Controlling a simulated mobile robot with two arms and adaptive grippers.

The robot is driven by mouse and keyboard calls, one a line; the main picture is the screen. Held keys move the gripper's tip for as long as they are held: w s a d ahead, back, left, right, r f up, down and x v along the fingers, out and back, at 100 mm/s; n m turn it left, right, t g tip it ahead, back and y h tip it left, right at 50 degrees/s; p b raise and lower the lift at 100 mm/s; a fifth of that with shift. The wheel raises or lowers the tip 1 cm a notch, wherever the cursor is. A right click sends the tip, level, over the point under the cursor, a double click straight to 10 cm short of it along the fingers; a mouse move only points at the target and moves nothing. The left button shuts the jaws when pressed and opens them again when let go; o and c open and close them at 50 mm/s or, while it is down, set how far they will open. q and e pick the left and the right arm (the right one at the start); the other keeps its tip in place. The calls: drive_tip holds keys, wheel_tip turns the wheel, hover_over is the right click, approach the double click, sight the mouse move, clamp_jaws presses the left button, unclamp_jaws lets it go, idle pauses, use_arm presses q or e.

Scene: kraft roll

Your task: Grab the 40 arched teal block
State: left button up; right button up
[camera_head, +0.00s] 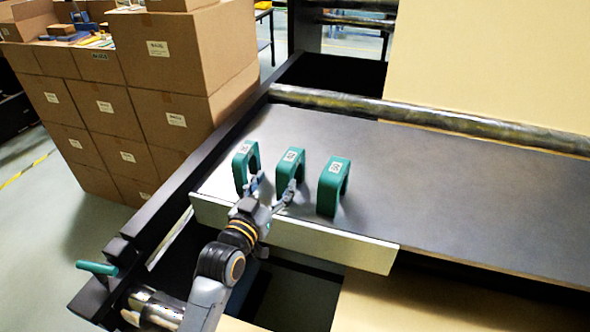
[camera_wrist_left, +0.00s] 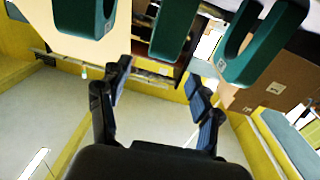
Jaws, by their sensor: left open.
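Three arched teal blocks stand upright in a row on the grey table: a left one (camera_head: 240,168), a middle one (camera_head: 285,171) and a right one (camera_head: 328,188). Each has a white label on top; the numbers are too small to read surely. My left gripper (camera_head: 273,188) is open and empty at the near side of the middle block, with its fingers spread to either side of it. In the left wrist view, the middle block (camera_wrist_left: 172,28) shows ahead, between the open fingers of the gripper (camera_wrist_left: 160,76). My right gripper is not in view.
A metal roller (camera_head: 430,117) runs across behind the blocks. Stacked cardboard boxes (camera_head: 165,75) stand at the left. The table right of the blocks (camera_head: 460,190) is clear.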

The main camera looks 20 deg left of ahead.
sight(292, 155)
use_arm(q)
drive_tip(key=w, duration=0.2)
drive_tip(key=w+p, duration=0.1)
drive_tip(key=w, duration=0.1)
drive_tip(key=shift+w+d+r, duration=0.1)
drive_tip(key=shift+d+r, duration=0.15)
drive_tip(key=shift+r, duration=0.15)
drive_tip(key=shift+w+d+f, duration=0.1)
drive_tip(key=shift+w+f, duration=0.15)
drive_tip(key=shift+w, duration=1)
drive_tip(key=shift+w+f+p, duration=0.1)
drive_tip(key=shift+w+p, duration=0.3)
drive_tip(key=shift+w, duration=0.3)
drive_tip(key=w, duration=0.3)
drive_tip(key=shift+w+d+f+p, duration=0.1)
drive_tip(key=shift+w+f+p, duration=0.2)
drive_tip(key=shift+f, duration=0.1)
drive_tip(key=shift+s, duration=0.1)
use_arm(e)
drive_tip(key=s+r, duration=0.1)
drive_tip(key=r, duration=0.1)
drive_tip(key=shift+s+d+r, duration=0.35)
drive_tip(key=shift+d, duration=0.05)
use_arm(q)
drive_tip(key=shift+c, duration=0.9)
drive_tip(key=c, duration=1.1)
drive_tip(key=shift+r, duration=0.1)
clamp_jaws()
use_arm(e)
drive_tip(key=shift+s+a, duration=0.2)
